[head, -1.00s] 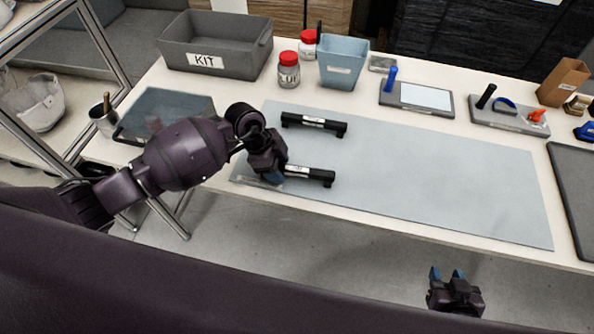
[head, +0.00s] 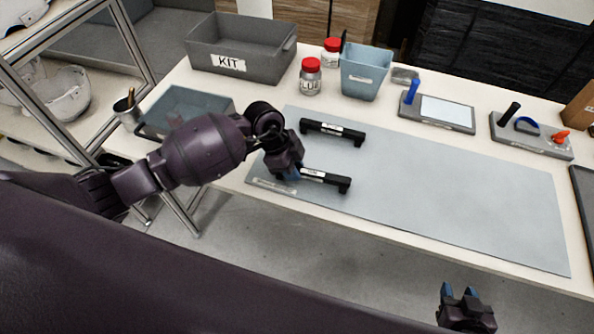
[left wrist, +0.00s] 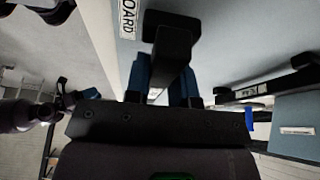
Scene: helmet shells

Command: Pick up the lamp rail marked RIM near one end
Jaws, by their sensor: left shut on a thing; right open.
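Two black lamp rails with white labels are at the left of the grey mat (head: 450,200). The lettering on the labels is too small to read. My left gripper (head: 292,174) is shut on the nearer rail (head: 330,179), close to its left end; the right part of this rail shows beyond the fingers. I cannot tell whether it touches the mat. In the left wrist view this rail (left wrist: 172,48) stands between the blue fingers. The other rail (head: 335,131) lies farther back on the mat. My right gripper (head: 461,292) is open and empty, in front of the table.
A grey KIT bin (head: 240,48), a blue bin (head: 366,72) and red-lidded jars (head: 310,76) stand at the back. Tool trays (head: 437,108) line the back right. The mat's middle and right are bare.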

